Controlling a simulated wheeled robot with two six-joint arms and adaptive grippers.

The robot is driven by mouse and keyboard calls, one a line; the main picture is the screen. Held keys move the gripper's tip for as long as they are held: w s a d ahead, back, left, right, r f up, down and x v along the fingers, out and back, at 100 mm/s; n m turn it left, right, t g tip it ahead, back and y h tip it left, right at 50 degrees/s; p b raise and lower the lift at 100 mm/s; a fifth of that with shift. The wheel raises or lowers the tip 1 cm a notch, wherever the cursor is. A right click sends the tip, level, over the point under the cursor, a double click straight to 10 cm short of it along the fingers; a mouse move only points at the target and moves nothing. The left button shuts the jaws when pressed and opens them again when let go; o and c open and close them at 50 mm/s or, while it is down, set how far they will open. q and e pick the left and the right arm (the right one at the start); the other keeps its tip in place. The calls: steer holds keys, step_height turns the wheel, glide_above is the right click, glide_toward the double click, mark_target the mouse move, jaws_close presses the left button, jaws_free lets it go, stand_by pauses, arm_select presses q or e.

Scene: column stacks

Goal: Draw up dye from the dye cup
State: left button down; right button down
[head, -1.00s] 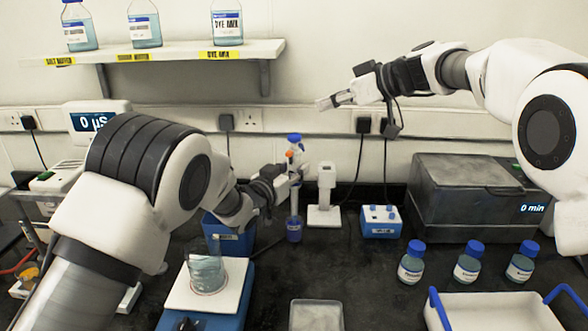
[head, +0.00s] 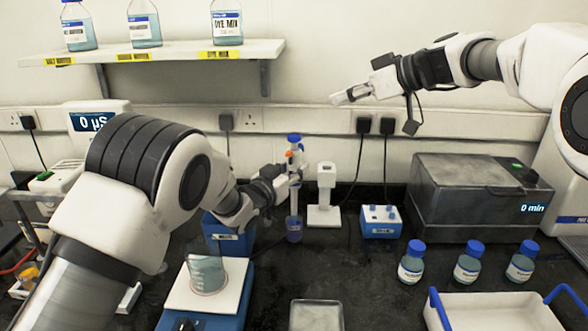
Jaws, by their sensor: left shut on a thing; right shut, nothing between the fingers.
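My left gripper (head: 293,176) is shut on an upright pipette (head: 293,146) with a blue top and an orange part. A small cup with dark blue contents, the dye cup (head: 294,233), stands on the bench directly below the gripper. The pipette's lower end reaches down to the cup; I cannot tell how deep its tip is. My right gripper (head: 340,98) is shut and empty, raised in front of the wall, up and to the right of the pipette.
A white stand (head: 324,214) and a blue box (head: 381,222) are right of the cup. A beaker (head: 207,275) stands on a white-topped plate at front left. Several blue-capped bottles, including one (head: 467,263), and a white tray (head: 500,312) are at right.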

mark_target(294, 139)
arm_select(q)
steer(key=shift+r+p, duration=2.55)
steer(key=shift+r, duration=1.3)
